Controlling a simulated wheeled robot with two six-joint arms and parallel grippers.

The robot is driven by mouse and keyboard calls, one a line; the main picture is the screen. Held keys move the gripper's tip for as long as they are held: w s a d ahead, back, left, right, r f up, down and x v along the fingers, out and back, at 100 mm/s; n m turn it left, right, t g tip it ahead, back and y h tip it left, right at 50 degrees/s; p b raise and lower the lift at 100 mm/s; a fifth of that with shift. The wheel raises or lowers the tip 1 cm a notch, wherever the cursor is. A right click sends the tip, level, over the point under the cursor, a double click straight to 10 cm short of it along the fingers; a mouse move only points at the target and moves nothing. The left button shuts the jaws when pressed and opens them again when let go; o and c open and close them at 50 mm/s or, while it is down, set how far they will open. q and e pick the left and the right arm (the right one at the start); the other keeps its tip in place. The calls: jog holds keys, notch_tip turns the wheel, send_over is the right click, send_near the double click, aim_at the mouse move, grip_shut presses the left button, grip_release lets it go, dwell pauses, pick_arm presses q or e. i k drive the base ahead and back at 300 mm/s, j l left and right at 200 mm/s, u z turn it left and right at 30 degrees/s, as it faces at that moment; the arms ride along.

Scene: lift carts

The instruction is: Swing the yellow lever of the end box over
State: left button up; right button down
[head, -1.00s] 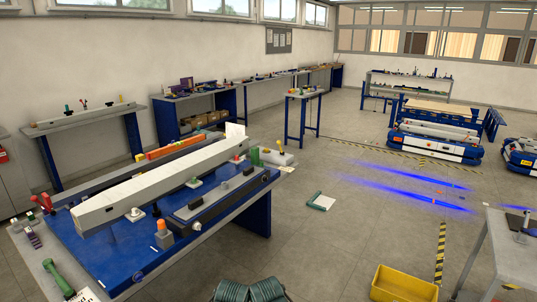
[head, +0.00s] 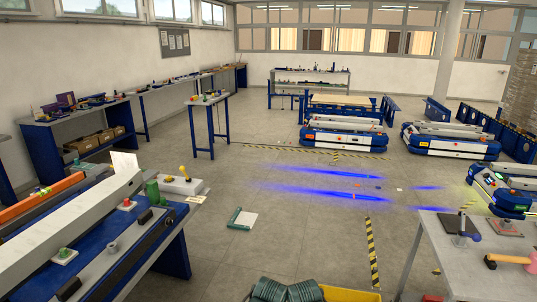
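The end box (head: 183,186) is a light grey box at the far right end of the long blue bench, left of centre in the head view. Its yellow lever (head: 184,173) stands up from the top with a round yellow knob. A green part (head: 153,190) stands just in front of the box and partly hides its left side. Neither of my grippers is in view, so nothing of mine is seen touching the lever.
The blue bench (head: 150,245) carries a long grey beam (head: 70,225). A small blue-legged table (head: 208,101) stands behind. A grey table (head: 455,285) with a hammer is at lower right. A green-edged booklet (head: 243,218) lies on the floor, with open floor around it.

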aim_at(182, 168)
jog(key=i+u, duration=0.15)
jog(key=i, duration=0.25)
jog(key=i+l+u, duration=0.15)
jog(key=i, duration=0.2)
jog(key=i+l+u, duration=0.1)
jog(key=i+u, duration=0.3)
jog(key=i+l+u, duration=0.2)
jog(key=u, duration=0.2)
jog(key=i+l+u, duration=0.25)
jog(key=u, duration=0.15)
jog(key=i+l+u, duration=0.55)
jog(key=l, duration=0.25)
jog(key=i+l, duration=0.3)
